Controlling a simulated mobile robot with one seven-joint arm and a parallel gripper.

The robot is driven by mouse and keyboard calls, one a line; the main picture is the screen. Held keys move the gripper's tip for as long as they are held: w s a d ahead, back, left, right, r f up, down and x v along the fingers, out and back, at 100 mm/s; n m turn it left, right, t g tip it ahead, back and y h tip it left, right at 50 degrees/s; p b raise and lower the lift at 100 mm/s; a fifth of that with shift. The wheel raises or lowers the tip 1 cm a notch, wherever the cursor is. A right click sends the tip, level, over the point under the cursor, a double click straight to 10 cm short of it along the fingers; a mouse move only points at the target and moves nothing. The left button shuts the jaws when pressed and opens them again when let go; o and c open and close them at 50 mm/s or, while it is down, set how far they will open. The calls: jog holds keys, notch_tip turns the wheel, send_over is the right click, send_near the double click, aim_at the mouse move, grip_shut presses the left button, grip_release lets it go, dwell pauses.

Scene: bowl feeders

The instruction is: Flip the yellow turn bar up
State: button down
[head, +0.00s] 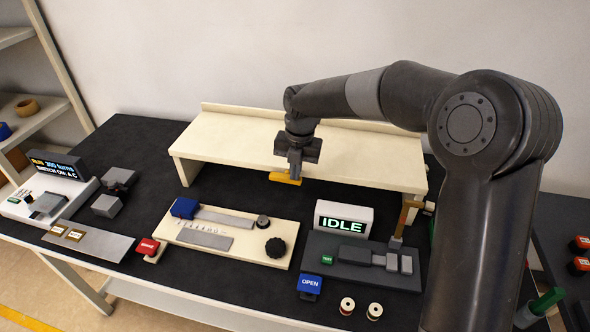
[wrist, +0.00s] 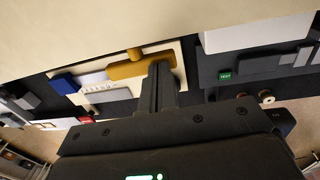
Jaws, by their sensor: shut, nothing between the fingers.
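The yellow turn bar (head: 284,178) is at the front edge of the cream raised shelf (head: 345,165), lying roughly along that edge. In the wrist view the bar (wrist: 126,70) runs nearly level, with a short round yellow stub joining it near the shelf edge. My gripper (head: 295,172) points down just in front of the shelf edge, at the bar's right part. In the wrist view my gripper's fingers (wrist: 160,70) are shut and overlap the bar's right part; I cannot tell whether they touch it. The fingers hide some of the bar.
Below on the black table are a cream board (head: 174,232) with a blue block and black knob, an IDLE display (head: 343,219), a grey fixture (head: 365,275) and a blue OPEN button (head: 310,284). A small hammer-like tool (head: 404,217) stands at the shelf's right end.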

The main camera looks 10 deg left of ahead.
aim_at(300, 184)
jog(key=shift+d+y, duration=0.15)
jog(key=shift+y, duration=0.15)
jog(key=shift+d+f+y, duration=0.35)
jog(key=shift+y, duration=1.15)
jog(key=f, duration=0.5)
jog(key=shift+d+f, duration=0.1)
jog(key=shift+d, duration=0.1)
dwell(0.8)
